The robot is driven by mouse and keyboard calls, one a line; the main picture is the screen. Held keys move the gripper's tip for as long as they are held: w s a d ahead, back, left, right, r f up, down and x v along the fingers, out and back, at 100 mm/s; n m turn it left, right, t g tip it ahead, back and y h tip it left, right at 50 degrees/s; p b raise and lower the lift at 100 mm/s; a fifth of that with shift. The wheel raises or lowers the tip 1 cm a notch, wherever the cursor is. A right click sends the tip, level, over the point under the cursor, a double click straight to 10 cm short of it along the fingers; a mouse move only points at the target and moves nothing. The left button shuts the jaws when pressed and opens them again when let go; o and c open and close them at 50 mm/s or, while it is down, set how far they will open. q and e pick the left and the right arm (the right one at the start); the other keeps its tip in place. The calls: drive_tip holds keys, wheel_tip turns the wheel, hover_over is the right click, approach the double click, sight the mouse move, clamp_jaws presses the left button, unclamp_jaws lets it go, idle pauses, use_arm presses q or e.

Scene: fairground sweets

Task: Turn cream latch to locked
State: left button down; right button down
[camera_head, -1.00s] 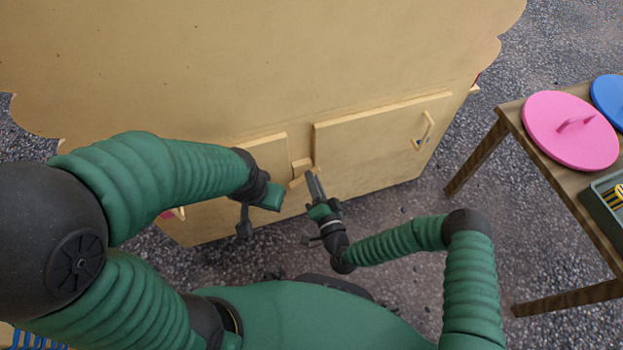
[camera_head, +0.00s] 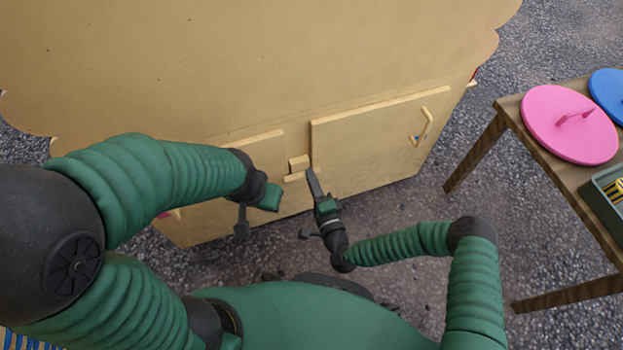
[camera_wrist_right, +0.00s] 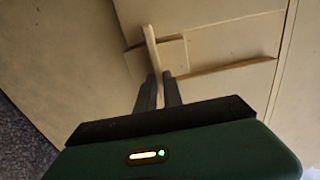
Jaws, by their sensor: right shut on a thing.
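The cream latch (camera_head: 298,163) is on the front of a cream cabinet, between two low door panels. In the right wrist view its thin bar (camera_wrist_right: 150,40) stands out from a small block and runs down between the fingers. My right gripper (camera_head: 312,173) is shut on this bar; its two dark fingers (camera_wrist_right: 160,90) lie on either side of it. In the head view the fingers partly hide the latch. My left gripper (camera_head: 268,198) is in front of the left door panel, left of the latch; its jaw opening cannot be made out.
At the right a wooden table (camera_head: 545,150) holds a pink lid (camera_head: 570,125), a blue lid (camera_head: 608,92) and a grey-green tray (camera_head: 598,200). Bare gravel ground lies between cabinet and table.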

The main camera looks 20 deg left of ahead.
drive_tip(key=shift+d+f, duration=0.15)
drive_tip(key=shift+f, duration=0.1)
drive_tip(key=c, duration=1.5)
unclamp_jaws()
drive_tip(key=shift+w, duration=0.1)
drive_tip(key=shift+r, duration=0.1)
drive_tip(key=p+v, duration=0.5)
drive_tip(key=v, duration=0.7)
